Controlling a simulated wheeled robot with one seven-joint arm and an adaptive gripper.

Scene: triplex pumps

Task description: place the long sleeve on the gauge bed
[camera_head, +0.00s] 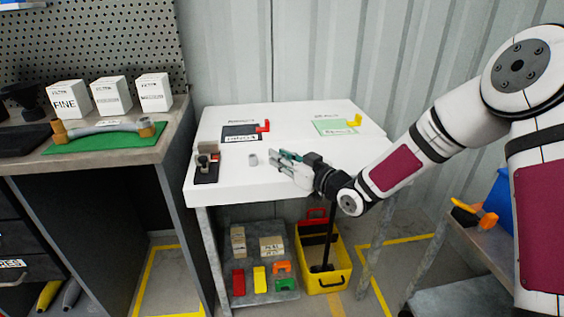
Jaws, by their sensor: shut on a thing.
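My gripper (280,160) is low over the middle of the white table. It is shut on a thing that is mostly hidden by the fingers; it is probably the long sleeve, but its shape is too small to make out. A short grey cylinder (253,160) stands on the table just left of the fingertips, apart from them. A small gauge fixture on a black base (206,172), likely the gauge bed, sits at the table's left edge, left of the cylinder and gripper.
The white table (232,189) has a dark label plate (241,133) with a red bracket and a green plate (335,127) with a yellow bracket at the back. A workbench with boxes (69,99) stands left. A yellow crate (340,283) is below.

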